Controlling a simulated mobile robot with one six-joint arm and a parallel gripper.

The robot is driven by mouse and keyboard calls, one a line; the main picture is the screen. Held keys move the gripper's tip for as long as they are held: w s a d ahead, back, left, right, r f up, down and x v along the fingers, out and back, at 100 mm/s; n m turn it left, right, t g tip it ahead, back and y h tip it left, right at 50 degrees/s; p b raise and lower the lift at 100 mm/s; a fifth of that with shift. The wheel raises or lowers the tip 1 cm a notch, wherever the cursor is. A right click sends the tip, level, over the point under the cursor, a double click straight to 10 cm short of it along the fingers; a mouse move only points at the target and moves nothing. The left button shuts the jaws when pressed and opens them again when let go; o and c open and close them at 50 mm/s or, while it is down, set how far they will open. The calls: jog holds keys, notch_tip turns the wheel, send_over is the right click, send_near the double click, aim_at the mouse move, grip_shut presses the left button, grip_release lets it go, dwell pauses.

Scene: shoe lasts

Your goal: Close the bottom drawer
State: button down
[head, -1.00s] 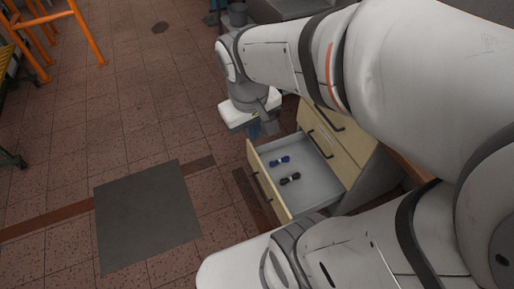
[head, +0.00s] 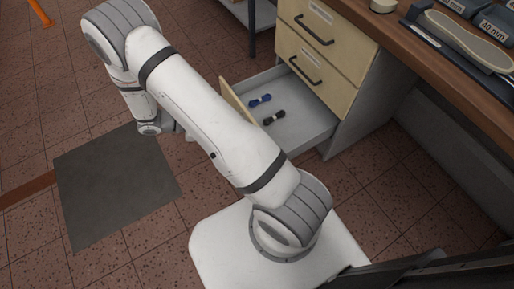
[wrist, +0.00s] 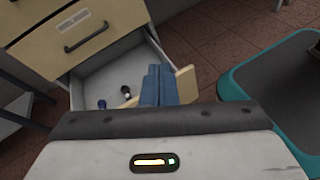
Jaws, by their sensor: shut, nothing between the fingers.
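The bottom drawer (head: 306,128) of the beige-fronted cabinet stands pulled out, with its grey inside showing. Its beige front panel (head: 236,106) is partly hidden by my arm in the head view. In the wrist view the drawer (wrist: 93,78) lies beyond my gripper, and a piece of its front panel (wrist: 186,84) shows just right of the fingers. My gripper (wrist: 158,72) has its blue fingers together, with nothing between them. The fingers overlap the drawer front in the picture; I cannot tell whether they touch it. The head view hides the fingers behind my arm.
A blue roll (head: 260,100) and a black roll (head: 274,118) lie in the drawer. Two upper drawers (head: 322,68) are shut. A workbench top (head: 440,52) with shoe lasts is at the right. A dark mat (head: 112,190) lies on open tiled floor at left.

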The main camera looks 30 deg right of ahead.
notch_tip(320, 180, down, 22)
jog(key=n+t+h+b, duration=0.4)
jog(key=n+b, duration=0.2)
jog(key=b, duration=0.1)
jog(key=d+b, duration=0.2)
jog(key=d, duration=1.1)
jog(key=shift+s+d+n+t+h, duration=0.25)
jog(key=shift+d+n+t+h, duration=0.05)
jog(key=shift+d, duration=0.05)
jog(key=shift+f, duration=0.15)
